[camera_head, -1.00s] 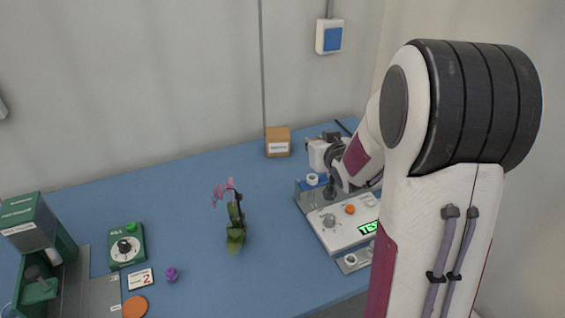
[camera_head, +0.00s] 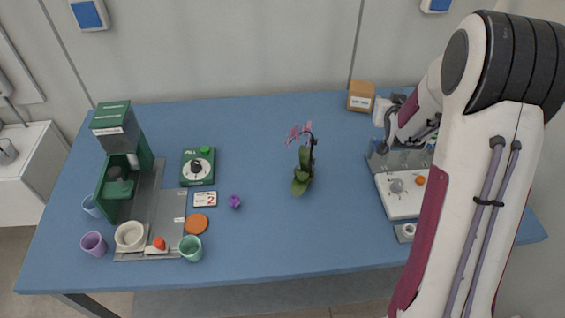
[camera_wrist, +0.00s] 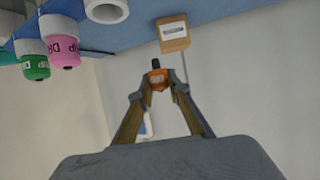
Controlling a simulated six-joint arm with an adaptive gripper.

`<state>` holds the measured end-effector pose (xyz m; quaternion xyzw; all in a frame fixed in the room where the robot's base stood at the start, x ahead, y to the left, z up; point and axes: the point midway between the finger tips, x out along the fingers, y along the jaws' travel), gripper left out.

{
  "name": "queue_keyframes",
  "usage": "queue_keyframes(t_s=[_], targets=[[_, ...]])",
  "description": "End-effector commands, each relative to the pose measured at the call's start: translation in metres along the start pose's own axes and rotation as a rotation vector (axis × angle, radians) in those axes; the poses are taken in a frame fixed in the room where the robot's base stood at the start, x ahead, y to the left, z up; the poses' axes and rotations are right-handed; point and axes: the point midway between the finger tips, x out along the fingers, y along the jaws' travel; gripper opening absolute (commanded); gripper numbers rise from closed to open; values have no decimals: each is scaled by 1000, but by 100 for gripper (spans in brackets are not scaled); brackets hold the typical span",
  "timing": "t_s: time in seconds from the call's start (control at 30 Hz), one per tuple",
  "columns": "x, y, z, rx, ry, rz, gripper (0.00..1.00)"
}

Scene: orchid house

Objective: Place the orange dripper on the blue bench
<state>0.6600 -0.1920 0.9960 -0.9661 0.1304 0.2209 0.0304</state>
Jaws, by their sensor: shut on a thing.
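My gripper (camera_wrist: 158,84) is shut on the orange dripper (camera_wrist: 157,77), which has a dark tip and shows between the fingertips in the wrist view. In the head view my arm reaches over the device at the right, and the dripper cannot be made out there. The blue bench (camera_head: 265,150) fills the middle of the head view and has bare areas. A pink dripper (camera_wrist: 64,50) and a green dripper (camera_wrist: 35,64) hang in white rings at the upper left of the wrist view. An empty white ring (camera_wrist: 106,9) is beside them.
A potted orchid (camera_head: 302,165) stands mid-bench. A cardboard box (camera_head: 361,96) is at the back. A white device (camera_head: 399,204) lies right. A green machine (camera_head: 122,180), cups, a green dial box (camera_head: 197,167), an orange disc (camera_head: 197,224) and a purple piece (camera_head: 235,202) occupy the left.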

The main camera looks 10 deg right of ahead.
Motion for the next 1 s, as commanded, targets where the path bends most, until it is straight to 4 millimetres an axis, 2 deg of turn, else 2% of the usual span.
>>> queue_keyframes(t_s=[0.1,0.4,1.0], targets=[[18,3,-8,17,1,34,6],[50,13,-26,57,0,116,6],[90,35,-49,123,0,252,6]])
